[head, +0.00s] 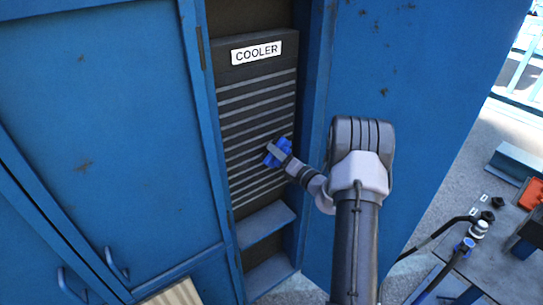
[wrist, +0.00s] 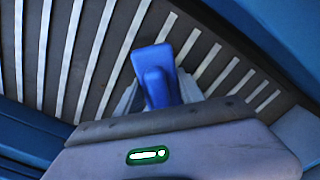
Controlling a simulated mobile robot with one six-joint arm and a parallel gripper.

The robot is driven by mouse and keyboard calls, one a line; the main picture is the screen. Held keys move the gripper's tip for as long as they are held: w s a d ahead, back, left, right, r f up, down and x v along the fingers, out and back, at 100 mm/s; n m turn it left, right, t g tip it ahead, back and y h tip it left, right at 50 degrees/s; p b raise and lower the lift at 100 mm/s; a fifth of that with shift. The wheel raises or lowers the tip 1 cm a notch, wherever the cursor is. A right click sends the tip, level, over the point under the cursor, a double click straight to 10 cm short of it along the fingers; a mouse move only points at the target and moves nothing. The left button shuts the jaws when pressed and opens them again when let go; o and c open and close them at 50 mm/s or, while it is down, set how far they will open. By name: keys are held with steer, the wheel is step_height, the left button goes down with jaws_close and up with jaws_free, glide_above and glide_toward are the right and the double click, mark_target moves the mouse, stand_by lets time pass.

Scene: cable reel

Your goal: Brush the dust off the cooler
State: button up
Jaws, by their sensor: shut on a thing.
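The cooler (head: 256,78) is a dark panel with light horizontal slats and a white "COOLER" label, set in a recess of the blue cabinet. My gripper (head: 276,152) is at the right side of its lower slats, shut on a blue brush (wrist: 157,75). In the wrist view the brush's blue body stands up between the fingers, in front of the cooler's slats (wrist: 85,60). The fingers are mostly hidden behind my wrist housing. I cannot tell whether the brush touches the slats. No dust stands out clearly on the slats.
A blue cabinet door (head: 100,130) is left of the recess and a large blue panel (head: 430,90) is right of it. A small blue ledge (head: 265,222) juts out below the cooler. A grey table (head: 490,260) with tools and cables stands at the lower right.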

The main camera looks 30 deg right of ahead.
mark_target(265, 146)
steer(key=shift+d, duration=0.55)
step_height(265, 146, up, 2)
steer(key=shift+a+r+p, duration=0.1)
steer(key=shift+r+p, duration=0.15)
steer(key=shift+p, duration=0.75)
steer(key=shift+a+f, duration=0.2)
steer(key=shift+a, duration=1.75)
